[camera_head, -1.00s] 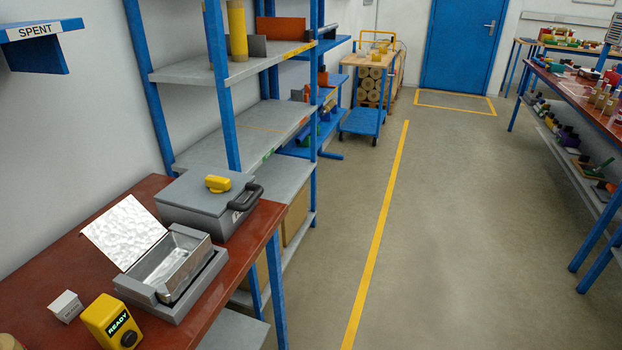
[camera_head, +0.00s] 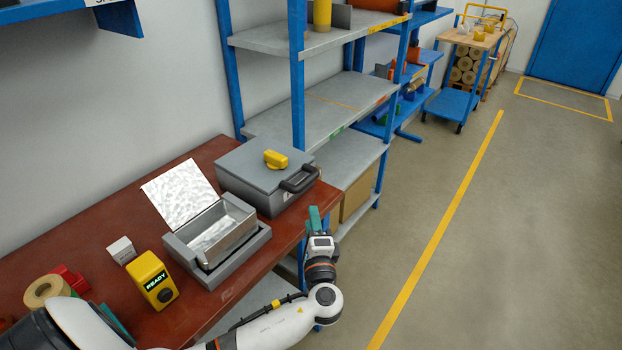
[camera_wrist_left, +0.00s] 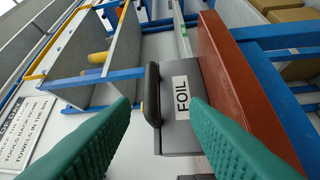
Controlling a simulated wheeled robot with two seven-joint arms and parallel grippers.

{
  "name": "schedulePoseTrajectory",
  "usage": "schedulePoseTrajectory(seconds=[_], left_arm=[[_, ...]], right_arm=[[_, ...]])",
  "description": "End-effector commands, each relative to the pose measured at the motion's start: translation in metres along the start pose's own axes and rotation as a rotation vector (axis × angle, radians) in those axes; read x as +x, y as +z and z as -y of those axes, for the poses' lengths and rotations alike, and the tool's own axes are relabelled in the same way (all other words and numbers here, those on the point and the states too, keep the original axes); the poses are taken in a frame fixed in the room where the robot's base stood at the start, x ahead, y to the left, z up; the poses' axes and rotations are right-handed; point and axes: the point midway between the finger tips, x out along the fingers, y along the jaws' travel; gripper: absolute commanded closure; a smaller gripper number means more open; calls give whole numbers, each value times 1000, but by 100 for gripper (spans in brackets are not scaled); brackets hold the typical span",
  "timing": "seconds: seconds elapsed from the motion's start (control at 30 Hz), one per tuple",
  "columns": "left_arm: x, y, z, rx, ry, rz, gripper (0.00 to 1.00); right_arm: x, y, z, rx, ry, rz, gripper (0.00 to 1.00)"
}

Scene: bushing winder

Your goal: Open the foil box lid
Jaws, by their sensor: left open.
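The foil box (camera_head: 240,188) is a grey box at the far end of the red-brown bench. In the left wrist view the black handle (camera_wrist_left: 152,95) and the FOIL label (camera_wrist_left: 181,107) on the box front appear sideways between my green fingers. My left gripper (camera_head: 316,218) is open and empty, in front of the box past the bench edge, apart from the handle. My right gripper is not in view.
An open metal tin (camera_head: 222,230) with its lid raised sits in a grey holder beside the box. A yellow READY unit (camera_head: 152,278), a small white box (camera_head: 121,250) and a tape roll (camera_head: 47,290) are nearby. Blue-framed shelves (camera_head: 320,108) stand behind. The floor at right is clear.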

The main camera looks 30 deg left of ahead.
Motion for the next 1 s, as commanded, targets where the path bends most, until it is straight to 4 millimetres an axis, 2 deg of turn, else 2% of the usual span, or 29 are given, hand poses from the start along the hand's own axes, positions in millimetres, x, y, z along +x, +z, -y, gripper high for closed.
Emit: schedulePoseTrajectory(seconds=[0.07,0.23,0.5,0.7,0.83,1.0], left_arm=[[2,-2,-12,-4,25,-9,59],[19,-2,-16,-3,32,-13,59],[73,-4,-18,-3,30,-14,59],[105,-3,-18,-4,29,-13,59],[116,-3,-16,-4,28,-11,59],[120,-3,-16,-6,27,-11,59]], right_arm=[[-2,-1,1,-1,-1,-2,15],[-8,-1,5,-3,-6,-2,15],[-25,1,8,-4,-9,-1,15],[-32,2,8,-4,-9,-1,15],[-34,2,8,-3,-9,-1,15],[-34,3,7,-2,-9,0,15]])
